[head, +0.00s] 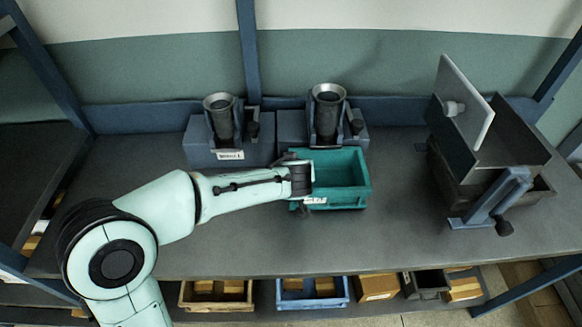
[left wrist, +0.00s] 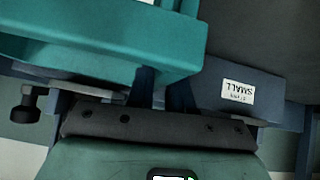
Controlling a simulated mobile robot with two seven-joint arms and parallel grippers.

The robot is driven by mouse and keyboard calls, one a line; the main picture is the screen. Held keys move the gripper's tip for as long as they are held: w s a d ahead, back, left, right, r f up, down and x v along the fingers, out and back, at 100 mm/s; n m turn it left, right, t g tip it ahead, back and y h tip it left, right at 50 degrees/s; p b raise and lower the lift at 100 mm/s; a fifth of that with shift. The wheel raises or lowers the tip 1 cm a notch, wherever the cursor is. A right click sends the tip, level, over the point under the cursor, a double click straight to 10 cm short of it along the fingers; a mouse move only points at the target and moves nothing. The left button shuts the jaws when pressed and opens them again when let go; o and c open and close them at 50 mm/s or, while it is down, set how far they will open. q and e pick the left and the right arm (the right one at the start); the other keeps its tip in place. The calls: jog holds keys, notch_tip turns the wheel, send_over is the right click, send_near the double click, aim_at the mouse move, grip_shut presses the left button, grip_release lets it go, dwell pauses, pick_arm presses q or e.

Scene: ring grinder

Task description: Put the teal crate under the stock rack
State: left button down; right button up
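The teal crate (head: 345,194) stands on the grey bench, in front of the right-hand grinder, and its visible inside looks empty. My left gripper (head: 301,178) is at the crate's left end, overlapping its wall. In the left wrist view, the crate's rim (left wrist: 110,45) fills the upper left, close to the dark gripper body. The fingertips are largely hidden, so whether they are shut on the wall is unclear. My right gripper is not in view. I cannot tell for sure which structure is the stock rack.
Two grinders (head: 224,150) (head: 325,130) with funnel tops stand behind the crate. At right is a dark angled bin (head: 515,145) with a pale panel (head: 465,100) and a blue bracket (head: 492,200). Several boxes and trays (head: 312,304) sit below the bench's front edge. Bench space right of the crate is clear.

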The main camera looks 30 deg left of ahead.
pick_arm(q)
jog(key=c, duration=1)
grip_release()
jog(key=shift+s+r+p, duration=0.1)
jog(key=shift+r+p, duration=0.15)
jog(key=shift+p, duration=0.05)
jog(key=v, duration=1.1)
jog(key=shift+s+d+r, duration=0.15)
jog(key=shift+s+r, duration=0.05)
